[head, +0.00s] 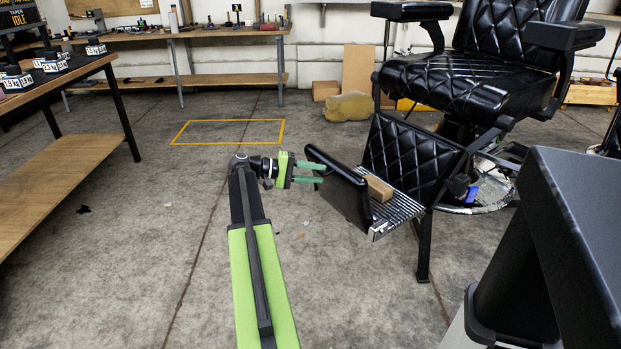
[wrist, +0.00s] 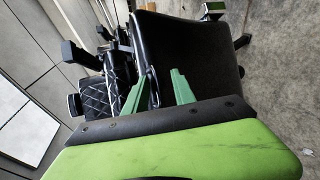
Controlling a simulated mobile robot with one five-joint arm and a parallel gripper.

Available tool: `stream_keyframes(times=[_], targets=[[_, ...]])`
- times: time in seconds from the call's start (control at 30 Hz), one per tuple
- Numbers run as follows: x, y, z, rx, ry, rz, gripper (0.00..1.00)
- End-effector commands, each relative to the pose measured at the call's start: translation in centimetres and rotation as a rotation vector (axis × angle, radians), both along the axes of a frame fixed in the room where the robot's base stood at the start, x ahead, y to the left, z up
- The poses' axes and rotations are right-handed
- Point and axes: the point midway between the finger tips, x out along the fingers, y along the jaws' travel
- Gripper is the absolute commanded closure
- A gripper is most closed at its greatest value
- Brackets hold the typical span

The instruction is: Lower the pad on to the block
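The black pad (head: 343,190) stands tilted up at the outer edge of the chair's ribbed metal footrest (head: 402,207). The wooden block (head: 379,188) lies on the footrest, just behind the pad and partly hidden by it. My gripper (head: 324,173) is at the pad's upper left side, its two green fingers apart. In the wrist view, the pad's broad dark face (wrist: 195,45) lies just beyond my gripper (wrist: 160,78), and one edge of it runs between the spread fingers. I cannot tell whether either finger touches the pad. The block cannot be made out in the wrist view.
The black quilted barber chair (head: 470,80) stands behind the footrest. A dark box-like shape (head: 580,220) fills the right foreground. A workbench (head: 60,75) stands at left. Open concrete floor with a yellow outlined rectangle (head: 228,121) lies to the left.

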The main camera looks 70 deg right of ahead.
Motion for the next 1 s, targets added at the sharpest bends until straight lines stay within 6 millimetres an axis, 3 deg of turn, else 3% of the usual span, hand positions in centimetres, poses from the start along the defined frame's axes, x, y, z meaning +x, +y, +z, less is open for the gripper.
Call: stream_keyframes(times=[0.07, 0.3, 1.0], targets=[[0.4, 0.2, 0.0, 0.000, -0.001, 0.006, 0.69], [1.2, 0.6, 0.0, 0.000, 0.000, 0.018, 1.00], [1.9, 0.8, 0.1, -0.002, 0.001, 0.029, 1.00]])
